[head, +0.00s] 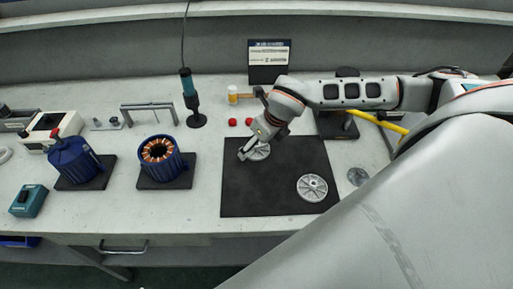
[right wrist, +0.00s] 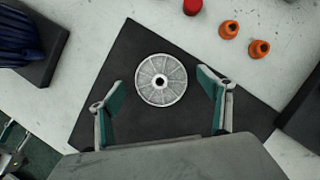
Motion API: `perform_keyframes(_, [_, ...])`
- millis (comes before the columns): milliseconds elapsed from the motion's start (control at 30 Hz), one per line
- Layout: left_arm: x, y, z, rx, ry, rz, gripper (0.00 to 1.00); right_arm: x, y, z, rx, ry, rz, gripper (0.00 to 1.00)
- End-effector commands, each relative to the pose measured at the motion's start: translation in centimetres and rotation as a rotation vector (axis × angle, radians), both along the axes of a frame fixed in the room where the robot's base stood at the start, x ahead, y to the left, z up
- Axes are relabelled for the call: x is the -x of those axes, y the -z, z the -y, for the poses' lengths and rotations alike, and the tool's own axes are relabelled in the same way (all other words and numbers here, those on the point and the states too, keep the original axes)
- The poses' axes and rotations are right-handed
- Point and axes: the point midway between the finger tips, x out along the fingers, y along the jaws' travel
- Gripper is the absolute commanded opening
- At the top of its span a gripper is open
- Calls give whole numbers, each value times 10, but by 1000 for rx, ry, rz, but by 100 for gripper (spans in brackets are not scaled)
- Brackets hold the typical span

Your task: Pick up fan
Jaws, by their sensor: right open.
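The right wrist view shows one ribbed disc with a dark centre hole, which looks like the fan (right wrist: 150,88). My right gripper (right wrist: 160,80) is open, with its green-padded fingers at either side of this disc and gaps showing. I cannot tell its exact height above the mat.
A blue motor housing with copper windings (head: 160,160) and a closed blue motor (head: 75,160) stand left of the mat. A small disc (head: 357,176) lies to the right.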

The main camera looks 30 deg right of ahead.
Motion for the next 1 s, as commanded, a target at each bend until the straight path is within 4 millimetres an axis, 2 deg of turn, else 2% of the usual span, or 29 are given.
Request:
perform_keyframes(267, [0, 0, 0, 0, 0, 0, 40, -2, 5, 0, -1, 0, 0, 78])
perform_keyframes(300, [0, 0, 0, 0, 0, 0, 40, -2, 5, 0, -1, 0, 0, 76])
perform_keyframes(400, [0, 0, 0, 0, 0, 0, 40, -2, 5, 0, -1, 0, 0, 50])
perform_keyframes(433, [0, 0, 0, 0, 0, 0, 40, -2, 5, 0, -1, 0, 0, 47])
perform_keyframes(800, [0, 0, 0, 0, 0, 1, 40, -2, 4, 0, -1, 0, 1, 46])
perform_keyframes(1000, [0, 0, 0, 0, 0, 1, 40, -3, -8, -1, -2, 1, 2, 46])
